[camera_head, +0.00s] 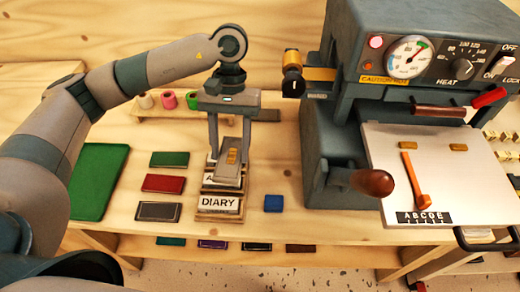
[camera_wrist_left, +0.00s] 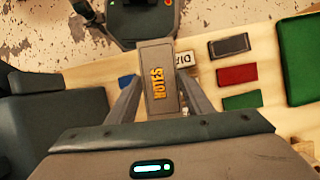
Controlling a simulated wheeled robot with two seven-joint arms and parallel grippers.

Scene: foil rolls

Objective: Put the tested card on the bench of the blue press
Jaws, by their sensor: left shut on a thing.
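My left gripper (camera_head: 229,165) points down over the wooden bench, left of the press. It is shut on a grey-brown card (camera_head: 231,156) with gold lettering. The left wrist view shows this card (camera_wrist_left: 158,78) between the fingers (camera_wrist_left: 157,85), and it reads NOTES. Below it in the head view is a holder with a white DIARY label (camera_head: 219,204); another label behind is mostly hidden by the gripper and card. The dark blue-grey press (camera_head: 339,140) stands on the bench to the right. My right gripper is in neither view.
On the bench lie a green mat (camera_head: 97,180), green (camera_head: 169,159), red (camera_head: 163,184) and black (camera_head: 158,211) pieces, and a small blue block (camera_head: 273,203). Foil rolls (camera_head: 168,99) stand behind. The press's wooden-knobbed lever (camera_head: 372,182) and pale plate (camera_head: 455,180) jut forward.

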